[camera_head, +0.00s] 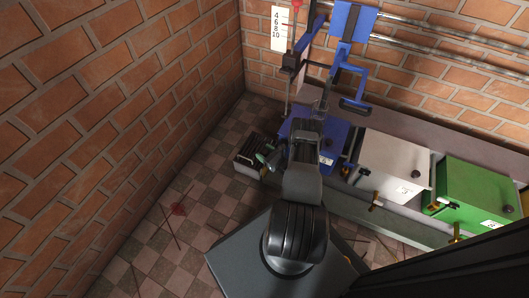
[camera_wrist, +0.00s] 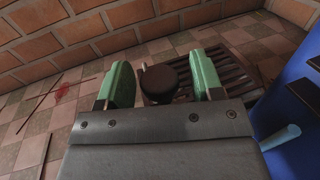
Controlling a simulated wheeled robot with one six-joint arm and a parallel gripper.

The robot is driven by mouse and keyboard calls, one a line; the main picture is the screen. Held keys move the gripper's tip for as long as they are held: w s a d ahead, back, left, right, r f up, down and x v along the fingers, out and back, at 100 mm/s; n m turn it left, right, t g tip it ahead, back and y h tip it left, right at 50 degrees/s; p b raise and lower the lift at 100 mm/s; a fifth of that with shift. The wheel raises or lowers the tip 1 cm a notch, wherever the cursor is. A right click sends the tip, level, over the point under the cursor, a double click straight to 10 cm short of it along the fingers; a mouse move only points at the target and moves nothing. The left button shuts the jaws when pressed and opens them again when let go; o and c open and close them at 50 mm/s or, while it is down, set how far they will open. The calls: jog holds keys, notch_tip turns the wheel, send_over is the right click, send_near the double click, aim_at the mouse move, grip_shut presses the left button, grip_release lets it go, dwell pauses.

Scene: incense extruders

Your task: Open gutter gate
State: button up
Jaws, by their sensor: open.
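A dark slatted grate (camera_wrist: 228,68) lies low on the floor side in the wrist view. It also shows in the head view (camera_head: 246,160), left of the blue box. A dark round knob (camera_wrist: 160,84) stands in front of the grate's left part. I take the knob and grate to be parts of the gutter gate, but cannot tell how they join. My gripper (camera_wrist: 159,60) is open, with green fingers on either side of the knob and a gap at each side. In the head view my gripper (camera_head: 268,157) is beside the grate, partly hidden by my arm.
A blue box (camera_head: 334,140), a white box (camera_head: 395,165) and a green box (camera_head: 475,195) stand in a row to the right. A blue lever frame (camera_head: 345,60) rises behind. Brick walls close the left and back. Checkered floor (camera_head: 190,190) is mostly free, with thin sticks.

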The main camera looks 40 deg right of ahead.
jog(key=shift+c, duration=0.2)
grip_shut()
notch_tip(320, 180, up, 4)
jog(key=p, duration=0.2)
jog(key=shift+r+p, duration=0.15)
jog(key=shift+p, duration=0.25)
jog(key=shift+f, duration=0.2)
jog(key=shift+o, duration=0.2)
grip_release()
